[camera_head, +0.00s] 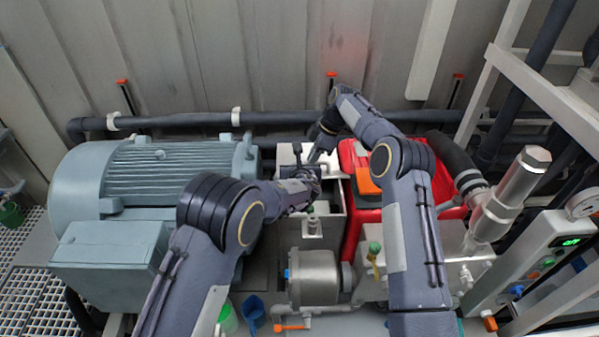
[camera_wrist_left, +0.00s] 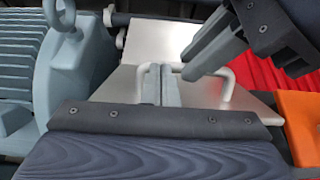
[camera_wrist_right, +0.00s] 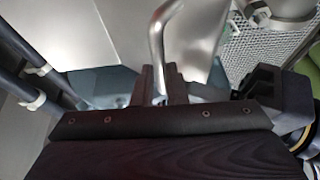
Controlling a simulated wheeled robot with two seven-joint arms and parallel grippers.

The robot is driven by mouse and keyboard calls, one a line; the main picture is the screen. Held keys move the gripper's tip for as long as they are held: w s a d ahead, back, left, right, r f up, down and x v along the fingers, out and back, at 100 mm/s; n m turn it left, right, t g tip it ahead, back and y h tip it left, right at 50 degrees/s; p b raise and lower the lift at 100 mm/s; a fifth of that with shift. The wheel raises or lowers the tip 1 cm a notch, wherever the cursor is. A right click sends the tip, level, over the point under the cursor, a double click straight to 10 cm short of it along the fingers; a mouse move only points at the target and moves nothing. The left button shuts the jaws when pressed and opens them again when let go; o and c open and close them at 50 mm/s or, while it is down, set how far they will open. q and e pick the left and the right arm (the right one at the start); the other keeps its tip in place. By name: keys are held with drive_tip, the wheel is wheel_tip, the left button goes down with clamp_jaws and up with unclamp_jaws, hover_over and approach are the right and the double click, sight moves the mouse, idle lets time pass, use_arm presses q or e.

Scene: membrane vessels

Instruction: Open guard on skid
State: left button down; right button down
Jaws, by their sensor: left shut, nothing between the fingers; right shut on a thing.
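The guard is a pale metal cover (camera_head: 288,157) on the skid, between the blue-grey motor and the red cover. In the left wrist view its light panel (camera_wrist_left: 165,38) carries a bar handle (camera_wrist_left: 228,88). My right gripper (camera_head: 315,157) is shut on the handle; the right wrist view shows the bent metal bar (camera_wrist_right: 160,35) running into its fingers (camera_wrist_right: 160,72). My left gripper (camera_wrist_left: 158,72) is shut and empty, its fingertips in front of the panel close to the handle. In the head view its fingers are hard to make out among the arm parts.
The large finned motor (camera_head: 160,170) stands at left. A red cover (camera_head: 360,220) with an orange part (camera_head: 366,178) is close at right. A steel pump body (camera_head: 315,277) is in front. A dark pipe (camera_head: 200,121) crosses behind. My two arms are close together over the guard.

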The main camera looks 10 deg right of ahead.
use_arm(q)
drive_tip(key=shift+w, duration=0.1)
use_arm(e)
drive_tip(key=c, duration=1.8)
unclamp_jaws()
drive_tip(key=shift+s+f, duration=0.1)
drive_tip(key=shift+f, duration=0.45)
use_arm(q)
drive_tip(key=shift+w+f, duration=0.1)
drive_tip(key=shift+f, duration=0.05)
use_arm(e)
drive_tip(key=shift+o, duration=1.2)
drive_tip(key=shift+d, duration=0.1)
use_arm(q)
drive_tip(key=shift+f, duration=0.15)
use_arm(e)
drive_tip(key=shift+o, duration=0.5)
drive_tip(key=shift+r, duration=0.2)
